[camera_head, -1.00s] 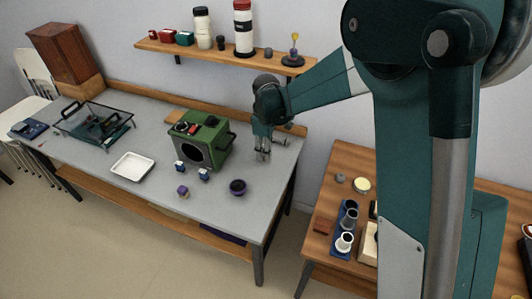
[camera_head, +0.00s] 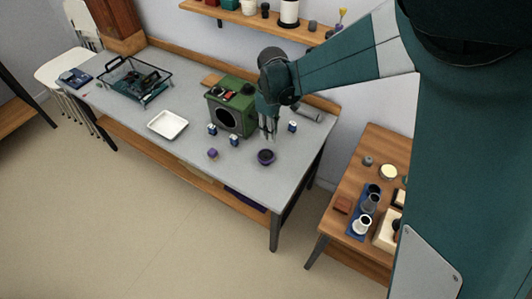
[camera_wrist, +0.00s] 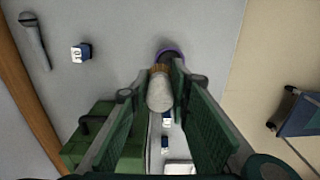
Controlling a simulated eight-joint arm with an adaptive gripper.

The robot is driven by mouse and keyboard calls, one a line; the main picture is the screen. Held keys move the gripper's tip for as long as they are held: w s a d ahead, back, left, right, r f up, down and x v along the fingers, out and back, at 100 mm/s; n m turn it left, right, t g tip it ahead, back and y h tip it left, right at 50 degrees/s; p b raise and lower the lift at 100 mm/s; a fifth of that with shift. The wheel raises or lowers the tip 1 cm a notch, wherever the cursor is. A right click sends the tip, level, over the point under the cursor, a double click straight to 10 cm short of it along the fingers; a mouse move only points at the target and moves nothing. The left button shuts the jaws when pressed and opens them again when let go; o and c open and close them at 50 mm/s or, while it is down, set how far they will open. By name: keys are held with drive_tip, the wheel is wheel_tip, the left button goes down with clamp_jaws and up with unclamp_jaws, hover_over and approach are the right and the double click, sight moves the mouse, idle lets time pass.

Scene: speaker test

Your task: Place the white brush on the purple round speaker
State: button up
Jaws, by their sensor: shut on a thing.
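My gripper (camera_head: 268,134) points down over the right part of the grey workbench (camera_head: 190,157). In the wrist view my gripper (camera_wrist: 162,78) is shut on the white brush (camera_wrist: 160,94), whose white body with a tan band shows between the fingers. The brush is too small to make out in the head view. The purple round speaker (camera_head: 266,157) stands on the bench just in front of my gripper. In the wrist view the speaker's purple rim (camera_wrist: 170,51) shows beyond the brush, which partly hides it. I cannot tell whether the two touch.
A green box (camera_head: 230,108) stands left of my gripper. Small blue-and-white boxes (camera_head: 234,141), a purple cube (camera_head: 212,153) and a white tray (camera_head: 167,125) lie left of the speaker. A grey microphone (camera_wrist: 34,38) lies behind. Bench right of the speaker is clear.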

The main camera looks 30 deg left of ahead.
drive_tip(key=shift+s+a+r, duration=0.2)
drive_tip(key=shift+s+a, duration=0.05)
drive_tip(key=shift+s, duration=0.35)
drive_tip(key=shift+s+a+r, duration=0.2)
drive_tip(key=shift+s+a, duration=0.05)
drive_tip(key=shift+s, duration=0.3)
hover_over(265, 155)
drive_tip(key=shift+d+f+b, duration=0.1)
drive_tip(key=shift+f+b, duration=0.2)
drive_tip(key=shift+f, duration=2.85)
drive_tip(key=shift+f+b, duration=0.3)
drive_tip(key=shift+f, duration=1.55)
drive_tip(key=shift+f, duration=0.1)
